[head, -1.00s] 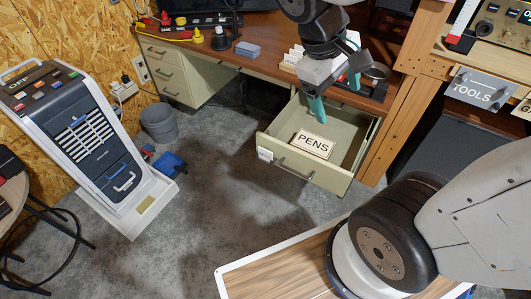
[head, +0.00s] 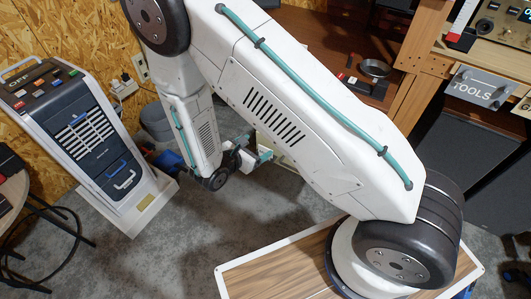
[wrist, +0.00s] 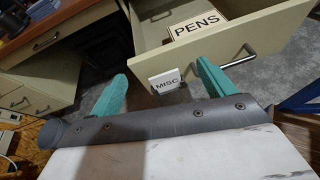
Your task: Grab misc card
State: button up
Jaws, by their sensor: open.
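The small white MISC card (wrist: 167,81) is at the left end of the open drawer's front (wrist: 235,45) in the wrist view. It appears between the two teal fingertips of my gripper (wrist: 160,82), which are spread apart and empty. I cannot tell how far the fingertips are from the card. In the head view my gripper (head: 258,157) is low by the drawer, and my arm hides the card and most of the drawer.
A PENS card (wrist: 197,25) lies inside the drawer. The drawer handle (wrist: 238,57) is close to the right finger. The desk's drawer cabinet (wrist: 40,85) stands at left. A blue-grey machine (head: 85,145) stands left on the concrete floor (head: 130,260).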

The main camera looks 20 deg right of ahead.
aim_at(265, 148)
jog(key=w+d+f, duration=0.1)
jog(key=f, duration=0.1)
jog(key=w+d+f+n, duration=0.1)
jog(key=d+f, duration=0.1)
jog(key=f, duration=0.1)
jog(key=w+d+f+n+t, duration=0.1)
jog(key=f, duration=0.1)
jog(key=shift+w+d+f+y, duration=0.2)
jog(key=shift+w+d+y, duration=0.05)
jog(key=shift+d+y, duration=0.05)
jog(key=c, duration=1.1)
